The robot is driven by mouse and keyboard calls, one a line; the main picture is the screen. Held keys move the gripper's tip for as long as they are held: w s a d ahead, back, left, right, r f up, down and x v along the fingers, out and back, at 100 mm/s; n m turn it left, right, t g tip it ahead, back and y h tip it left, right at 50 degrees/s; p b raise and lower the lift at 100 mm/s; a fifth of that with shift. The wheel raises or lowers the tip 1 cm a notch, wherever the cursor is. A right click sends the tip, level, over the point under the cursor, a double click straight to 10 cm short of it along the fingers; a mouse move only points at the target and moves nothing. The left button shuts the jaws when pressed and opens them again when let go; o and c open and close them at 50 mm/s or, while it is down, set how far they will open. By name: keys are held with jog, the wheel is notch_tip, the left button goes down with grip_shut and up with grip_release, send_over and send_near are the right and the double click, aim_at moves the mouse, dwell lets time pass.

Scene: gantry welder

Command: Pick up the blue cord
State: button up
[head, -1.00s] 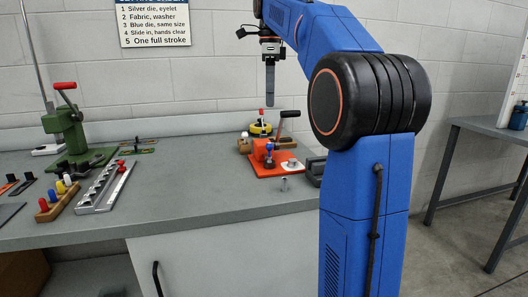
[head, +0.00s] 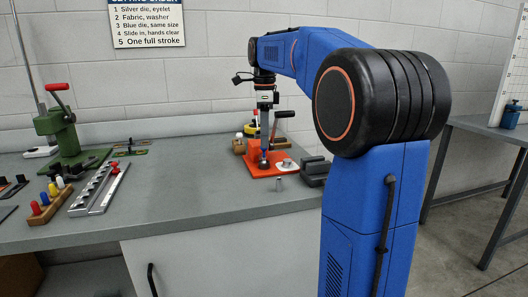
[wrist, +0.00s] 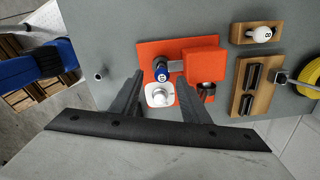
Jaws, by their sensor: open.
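I cannot make out a blue cord as such. A small blue-topped piece (head: 264,154) stands on the orange base (head: 259,171) of a device with a black lever. In the wrist view the blue piece (wrist: 160,72) has a round white mark and sits beside a white round part (wrist: 161,96) on a pale square plate. My gripper (head: 264,146) points down over the orange base, its fingers apart and empty. In the wrist view my gripper (wrist: 160,77) has one finger on each side of the blue piece; contact is not visible.
A small metal cylinder (head: 279,184) stands near the bench's front edge. Dark blocks (head: 314,170) lie right of the orange base. A yellow roll (wrist: 311,75) and wooden holders (wrist: 243,88) lie beyond it. A green press (head: 60,135) and metal rack (head: 100,188) stand left; mid-bench is clear.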

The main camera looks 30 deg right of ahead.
jog(key=shift+w+d+f, duration=0.1)
jog(key=shift+d+f, duration=0.05)
jog(key=shift+f, duration=1.95)
grip_shut()
jog(key=shift+r, duration=0.15)
notch_tip(320, 180, up, 10)
jog(key=shift+f, duration=0.2)
jog(key=shift+r, duration=0.1)
